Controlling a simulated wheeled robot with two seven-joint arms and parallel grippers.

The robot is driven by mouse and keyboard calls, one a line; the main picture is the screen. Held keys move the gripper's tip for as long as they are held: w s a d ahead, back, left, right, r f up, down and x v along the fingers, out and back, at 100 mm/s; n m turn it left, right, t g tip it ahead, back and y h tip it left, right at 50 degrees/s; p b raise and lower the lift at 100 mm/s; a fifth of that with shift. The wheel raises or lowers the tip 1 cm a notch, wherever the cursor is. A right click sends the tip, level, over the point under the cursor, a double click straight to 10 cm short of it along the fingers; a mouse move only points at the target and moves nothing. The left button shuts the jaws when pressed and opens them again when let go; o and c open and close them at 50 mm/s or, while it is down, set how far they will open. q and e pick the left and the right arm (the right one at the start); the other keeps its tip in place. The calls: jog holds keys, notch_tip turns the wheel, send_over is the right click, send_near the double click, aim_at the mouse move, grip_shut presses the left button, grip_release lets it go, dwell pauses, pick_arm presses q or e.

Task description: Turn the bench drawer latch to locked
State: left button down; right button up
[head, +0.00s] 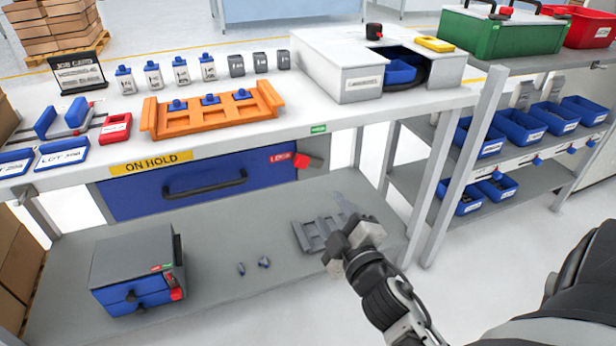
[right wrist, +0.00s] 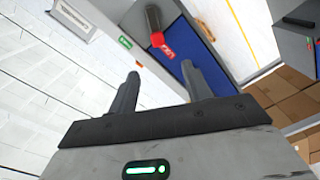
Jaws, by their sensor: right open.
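The blue bench drawer (head: 140,197) hangs under the white bench top, with a black bar handle (head: 205,186) across its front. Its latch (head: 316,161), a dark grey lever with a red part, sits at the drawer's upper right, beside a red label (head: 281,157). The lever points right in the head view. The latch also shows in the right wrist view (right wrist: 153,20), beyond the fingers. My right gripper (head: 350,238) is below and right of the latch, apart from it. Its fingers (right wrist: 160,85) are open with nothing between them. My left gripper is out of view.
A grey and blue drawer box (head: 130,258), small blue parts and a grey rack (head: 318,233) are on the lower shelf. The bench top (head: 215,113) holds an orange rack, bottles and a white box. A bench leg (head: 460,165) stands right of my right gripper.

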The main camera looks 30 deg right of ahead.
aim_at(303, 165)
jog(key=x, duration=1.6)
jog(key=shift+d+r, duration=0.2)
jog(key=shift+s, duration=0.1)
grip_shut()
